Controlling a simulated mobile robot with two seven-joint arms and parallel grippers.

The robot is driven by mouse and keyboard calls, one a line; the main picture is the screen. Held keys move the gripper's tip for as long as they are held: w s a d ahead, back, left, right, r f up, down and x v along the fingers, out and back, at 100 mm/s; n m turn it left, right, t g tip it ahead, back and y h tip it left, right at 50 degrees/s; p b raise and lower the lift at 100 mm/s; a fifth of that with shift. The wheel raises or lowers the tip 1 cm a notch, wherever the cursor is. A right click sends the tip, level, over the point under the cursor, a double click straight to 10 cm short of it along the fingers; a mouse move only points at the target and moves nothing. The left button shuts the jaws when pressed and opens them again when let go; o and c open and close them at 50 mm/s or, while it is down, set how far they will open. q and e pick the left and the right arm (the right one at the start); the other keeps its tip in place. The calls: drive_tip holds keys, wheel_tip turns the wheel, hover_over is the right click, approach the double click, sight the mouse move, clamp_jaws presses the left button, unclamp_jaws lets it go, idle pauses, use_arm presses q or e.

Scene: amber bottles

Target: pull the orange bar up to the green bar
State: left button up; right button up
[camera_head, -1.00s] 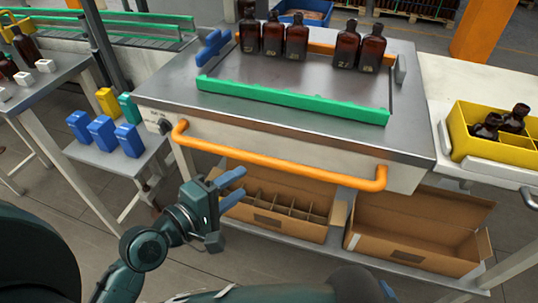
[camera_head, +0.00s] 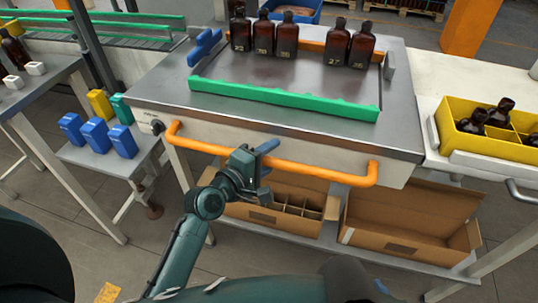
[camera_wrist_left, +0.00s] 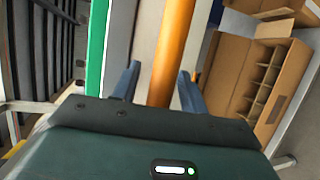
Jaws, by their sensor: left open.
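An orange handle bar (camera_head: 310,168) runs along the front of the steel table. A second orange bar (camera_head: 312,45) lies at the back of the tabletop, behind several amber bottles (camera_head: 286,40). The green bar (camera_head: 285,97) lies along the tabletop's front, in front of the bottles with bare steel between. My left gripper (camera_head: 265,160) is at the front handle, near its middle. In the left wrist view the handle (camera_wrist_left: 172,50) runs between the two open blue fingers (camera_wrist_left: 160,88), with gaps on both sides. The green bar (camera_wrist_left: 98,45) shows there at left. My right gripper is not in view.
Cardboard boxes (camera_head: 405,228) stand on the shelf below the table. Blue blocks (camera_head: 95,134) sit on a small side table at left. A yellow crate (camera_head: 455,145) with amber bottles stands at right. A blue piece (camera_head: 204,47) sits at the tabletop's left edge.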

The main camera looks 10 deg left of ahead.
use_arm(q)
clamp_jaws()
idle(0.4)
